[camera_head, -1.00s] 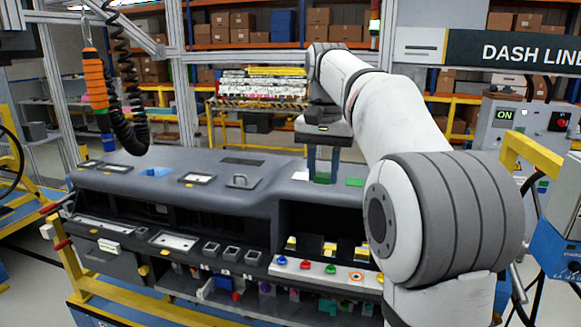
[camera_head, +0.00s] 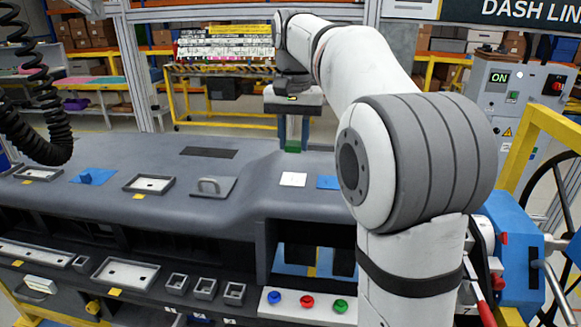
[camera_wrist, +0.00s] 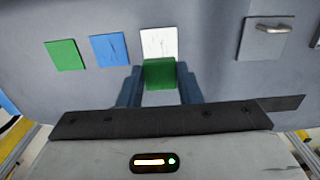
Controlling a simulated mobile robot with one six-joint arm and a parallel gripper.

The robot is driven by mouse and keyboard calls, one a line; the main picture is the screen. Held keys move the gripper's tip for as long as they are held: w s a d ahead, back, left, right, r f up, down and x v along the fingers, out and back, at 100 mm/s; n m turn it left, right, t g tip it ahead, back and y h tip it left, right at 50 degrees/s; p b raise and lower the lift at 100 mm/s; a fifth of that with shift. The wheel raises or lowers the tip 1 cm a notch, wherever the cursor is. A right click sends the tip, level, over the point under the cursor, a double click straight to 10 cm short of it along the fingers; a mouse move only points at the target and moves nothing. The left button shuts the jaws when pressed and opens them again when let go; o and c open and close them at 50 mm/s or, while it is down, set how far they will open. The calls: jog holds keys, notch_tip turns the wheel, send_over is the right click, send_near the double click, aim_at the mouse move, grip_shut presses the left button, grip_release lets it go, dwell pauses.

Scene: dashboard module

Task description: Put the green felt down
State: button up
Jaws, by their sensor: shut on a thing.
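The green felt (camera_head: 292,146) is a small green piece between the two blue-grey fingers of my gripper (camera_head: 293,137). In the wrist view the felt (camera_wrist: 160,76) is gripped between both fingertips, in front of the lower part of a white square (camera_wrist: 158,42). In the head view it appears beyond the white square (camera_head: 292,179) on the dashboard top. I cannot tell whether the felt touches the surface. A second, flat green square (camera_wrist: 64,55) lies at the left in the wrist view; my arm hides it in the head view.
A blue square (camera_wrist: 109,50) lies between the white and flat green squares. A plate with a raised handle (camera_head: 212,187) and a shallow framed tray (camera_head: 148,184) sit to the left on the dashboard (camera_head: 240,206). A black coiled cable (camera_head: 45,140) hangs at far left.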

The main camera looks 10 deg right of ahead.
aim_at(293, 178)
jog(key=shift+f, duration=3.4)
jog(key=shift+f, duration=0.2)
jog(key=o, duration=0.9)
jog(key=shift+w+r, duration=0.1)
jog(key=shift+o, duration=0.2)
